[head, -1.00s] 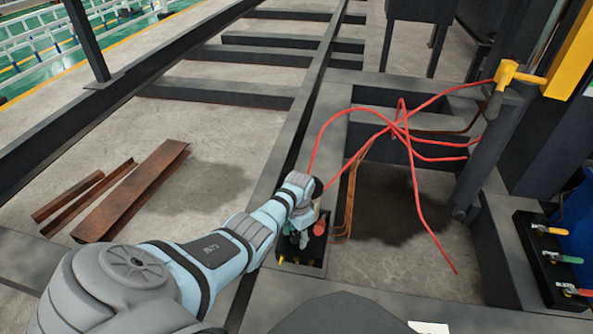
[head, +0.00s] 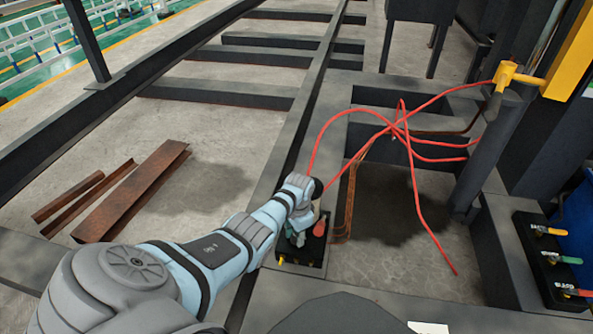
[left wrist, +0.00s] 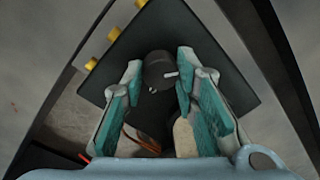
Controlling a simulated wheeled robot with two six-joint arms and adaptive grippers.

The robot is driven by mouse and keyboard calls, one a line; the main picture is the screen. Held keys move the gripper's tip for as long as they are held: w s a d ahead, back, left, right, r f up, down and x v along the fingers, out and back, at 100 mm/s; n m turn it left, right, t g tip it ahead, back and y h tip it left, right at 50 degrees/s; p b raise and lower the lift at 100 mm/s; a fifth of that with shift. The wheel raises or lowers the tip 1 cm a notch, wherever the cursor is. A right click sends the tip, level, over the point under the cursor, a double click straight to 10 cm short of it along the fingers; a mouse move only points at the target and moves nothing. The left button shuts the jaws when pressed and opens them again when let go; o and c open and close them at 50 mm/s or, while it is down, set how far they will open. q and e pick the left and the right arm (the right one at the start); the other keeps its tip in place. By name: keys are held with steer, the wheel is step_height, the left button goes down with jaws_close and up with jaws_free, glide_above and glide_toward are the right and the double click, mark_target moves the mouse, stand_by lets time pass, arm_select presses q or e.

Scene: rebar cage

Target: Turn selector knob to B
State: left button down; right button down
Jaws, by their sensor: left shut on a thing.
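In the head view my left gripper (head: 303,232) is over the box and hides the knob. I cannot read any position letters. My right gripper is not in view.
A red rounded part (head: 320,228) is close beside my gripper. Red cables (head: 405,130) arch over the frame behind. A dark box with valve handles (head: 550,262) stands at the right. Rusty steel bars (head: 135,192) lie on the floor at left.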

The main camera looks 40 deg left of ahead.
arm_select(q)
steer(key=shift+m, duration=0.3)
steer(key=shift+m+p, duration=0.5)
steer(key=shift+m, duration=0.7)
steer(key=m, duration=0.2)
steer(key=shift+m+p, duration=0.3)
steer(key=m, duration=0.2)
steer(key=shift+m, duration=0.3)
steer(key=shift+s+m, duration=0.1)
steer(key=shift+m, duration=1.3)
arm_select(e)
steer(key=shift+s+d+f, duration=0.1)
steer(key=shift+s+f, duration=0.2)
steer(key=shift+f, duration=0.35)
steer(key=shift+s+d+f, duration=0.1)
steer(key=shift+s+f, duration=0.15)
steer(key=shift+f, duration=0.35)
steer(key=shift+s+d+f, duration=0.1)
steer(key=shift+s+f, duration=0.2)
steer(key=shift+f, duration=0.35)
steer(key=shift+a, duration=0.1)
arm_select(q)
steer(key=c, duration=1.3)
jaws_free()
